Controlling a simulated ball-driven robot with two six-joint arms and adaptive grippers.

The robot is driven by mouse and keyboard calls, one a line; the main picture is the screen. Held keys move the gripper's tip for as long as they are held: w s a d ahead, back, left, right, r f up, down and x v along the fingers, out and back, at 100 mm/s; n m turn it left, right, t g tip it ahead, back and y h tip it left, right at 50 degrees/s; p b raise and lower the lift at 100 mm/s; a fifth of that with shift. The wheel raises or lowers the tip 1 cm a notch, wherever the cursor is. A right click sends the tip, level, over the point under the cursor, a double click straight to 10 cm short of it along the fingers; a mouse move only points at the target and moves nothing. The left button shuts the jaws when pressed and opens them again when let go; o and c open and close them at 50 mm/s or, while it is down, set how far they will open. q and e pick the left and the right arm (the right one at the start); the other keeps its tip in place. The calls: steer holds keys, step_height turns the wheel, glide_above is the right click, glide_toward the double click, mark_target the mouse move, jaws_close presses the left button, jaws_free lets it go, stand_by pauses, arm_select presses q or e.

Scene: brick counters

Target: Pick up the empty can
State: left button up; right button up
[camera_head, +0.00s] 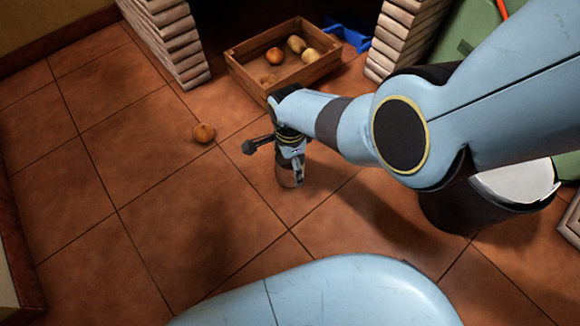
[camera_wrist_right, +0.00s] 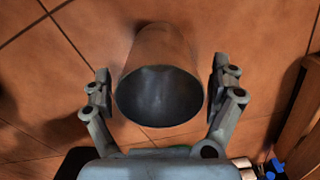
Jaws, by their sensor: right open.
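The empty can (camera_wrist_right: 165,50) is a dull brown-grey cylinder with its open, dark mouth facing the right wrist camera. It stands on the tiled floor. In the head view only a small part of the can (camera_head: 289,178) shows below my right gripper (camera_head: 292,163). In the wrist view my right gripper (camera_wrist_right: 162,74) is open, with one finger on each side of the can. Gaps show between the fingers and the can's sides. My left gripper is not in view.
A wooden crate (camera_head: 247,84) with several round vegetables stands behind, between brick pillars (camera_head: 170,35) (camera_head: 398,40). A loose onion (camera_head: 204,133) lies left of my right gripper. A blue object (camera_head: 349,37) lies behind the crate. The floor at left is clear.

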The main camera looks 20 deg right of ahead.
steer(key=c, duration=1.2)
steer(key=shift+r, duration=0.1)
